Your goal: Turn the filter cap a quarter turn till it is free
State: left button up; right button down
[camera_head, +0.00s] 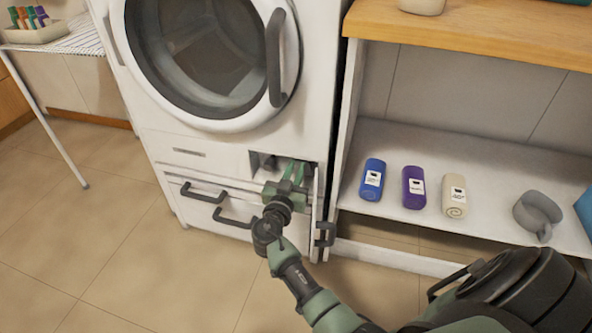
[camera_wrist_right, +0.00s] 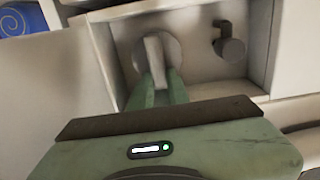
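The filter cap (camera_wrist_right: 158,53) is a round pale grey disc with a raised bar grip, set in the recess low on the front of the white washing machine (camera_head: 228,146). In the head view it is hidden behind my gripper. My right gripper (camera_head: 294,172) reaches into this recess, its green fingers pointing at the cap. In the right wrist view green finger parts (camera_wrist_right: 160,92) lie right at the near end of the bar, which stands upright in the picture. Whether they press on it is not clear. My left gripper is out of view.
A small dark knob (camera_wrist_right: 230,48) sits beside the cap in the recess. Black handles (camera_head: 205,194) stick out left of my gripper. The floor at left is clear.

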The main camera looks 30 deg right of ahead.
jog(key=shift+a+n, duration=0.1)
jog(key=shift+n, duration=0.3)
jog(key=shift+w+a+f+n+b, duration=0.1)
jog(key=shift+w+n+b, duration=0.1)
jog(key=shift+n+b, duration=0.65)
jog(key=n, duration=0.4)
jog(key=w+f+n, duration=0.1)
jog(key=n, duration=0.4)
jog(key=a+f+n, duration=0.1)
jog(key=n, duration=0.4)
jog(key=shift+w+a+p, duration=0.1)
jog(key=shift+w+p, duration=0.1)
jog(key=shift+p, duration=0.2)
jog(key=shift+n, duration=0.45)
